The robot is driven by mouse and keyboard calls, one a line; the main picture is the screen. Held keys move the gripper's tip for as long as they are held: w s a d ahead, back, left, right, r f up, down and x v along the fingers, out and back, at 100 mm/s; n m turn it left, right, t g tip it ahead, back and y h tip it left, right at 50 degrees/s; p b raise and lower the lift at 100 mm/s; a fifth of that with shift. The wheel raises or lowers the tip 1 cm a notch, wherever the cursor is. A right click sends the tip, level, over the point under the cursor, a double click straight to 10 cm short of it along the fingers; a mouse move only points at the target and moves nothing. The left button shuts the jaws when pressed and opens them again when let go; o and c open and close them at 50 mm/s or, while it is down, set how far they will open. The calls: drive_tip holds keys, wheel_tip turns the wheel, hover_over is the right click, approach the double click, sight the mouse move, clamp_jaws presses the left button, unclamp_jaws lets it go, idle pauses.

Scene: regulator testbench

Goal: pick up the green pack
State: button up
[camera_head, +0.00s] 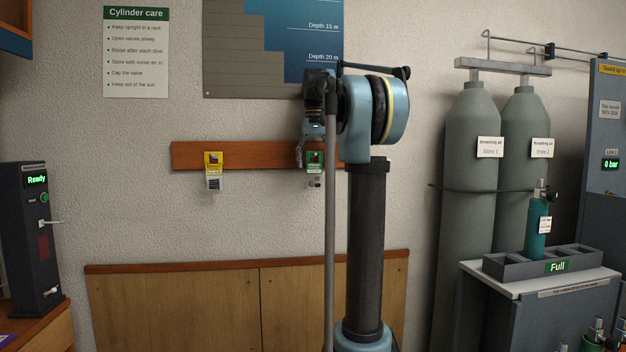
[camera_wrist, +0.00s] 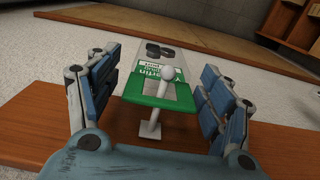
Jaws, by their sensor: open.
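The green pack (camera_head: 314,168) hangs on a wooden board (camera_head: 262,155) on the wall, partly behind my arm in the head view. In the wrist view the pack (camera_wrist: 145,88) has a green header, a clear part with dark round items, and a white peg through it. My gripper (camera_wrist: 165,95) is open, with one finger to each side of the pack and a gap on both sides. In the head view my gripper (camera_head: 306,150) is at the board, beside the pack.
A yellow pack (camera_head: 213,170) hangs to the left on the same board. Tall grey cylinders (camera_head: 468,180) stand at the right behind a rack (camera_head: 500,262) with a teal cylinder (camera_head: 537,230). A dark device reading Ready (camera_head: 30,240) stands at the left. The wall between the packs is clear.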

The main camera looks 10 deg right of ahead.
drive_tip(key=shift+c, duration=0.3)
drive_tip(key=c, duration=1.1)
drive_tip(key=shift+r, duration=0.1)
